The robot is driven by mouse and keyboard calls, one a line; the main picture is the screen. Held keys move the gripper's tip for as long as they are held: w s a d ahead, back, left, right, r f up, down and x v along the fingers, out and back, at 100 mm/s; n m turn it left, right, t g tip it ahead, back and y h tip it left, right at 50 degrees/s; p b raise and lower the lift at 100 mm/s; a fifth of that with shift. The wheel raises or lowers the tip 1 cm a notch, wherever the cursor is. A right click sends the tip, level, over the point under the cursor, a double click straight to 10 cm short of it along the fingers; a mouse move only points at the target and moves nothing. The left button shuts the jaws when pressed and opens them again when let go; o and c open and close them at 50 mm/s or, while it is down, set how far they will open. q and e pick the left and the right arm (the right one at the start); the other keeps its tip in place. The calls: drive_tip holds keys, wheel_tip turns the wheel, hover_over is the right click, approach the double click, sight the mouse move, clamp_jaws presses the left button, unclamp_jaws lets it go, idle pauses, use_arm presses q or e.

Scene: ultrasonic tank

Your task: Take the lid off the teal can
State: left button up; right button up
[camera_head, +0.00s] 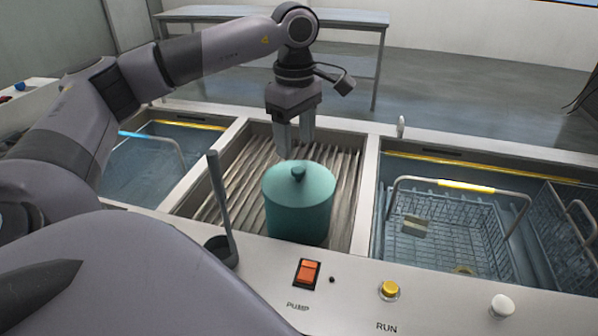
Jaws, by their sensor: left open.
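The teal can (298,215) stands upright on the ribbed middle section of the tank. My left gripper (296,150) hangs pointing down just behind and above the lid. Its fingers are open and hold nothing. In this view the fingertips are close to the lid's far edge; I cannot tell the exact gap. My right gripper is not in view.
Wire baskets (445,235) sit in the right basin, one with a small pale block (414,227). An upright grey rod (221,205) stands left of the can. The front panel has a red-orange PUMP switch (307,272) and a yellow RUN button (389,289). A table (350,17) stands behind.

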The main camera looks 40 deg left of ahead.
sight(298, 169)
use_arm(q)
drive_tip(key=shift+w+f+p, duration=0.15)
drive_tip(key=shift+f+p, duration=0.15)
drive_tip(key=shift+f, duration=1.45)
drive_tip(key=shift+w+f+p, duration=0.15)
drive_tip(key=shift+f+p, duration=0.15)
drive_tip(key=shift+f, duration=1.4)
drive_tip(key=shift+c, duration=0.2)
clamp_jaws()
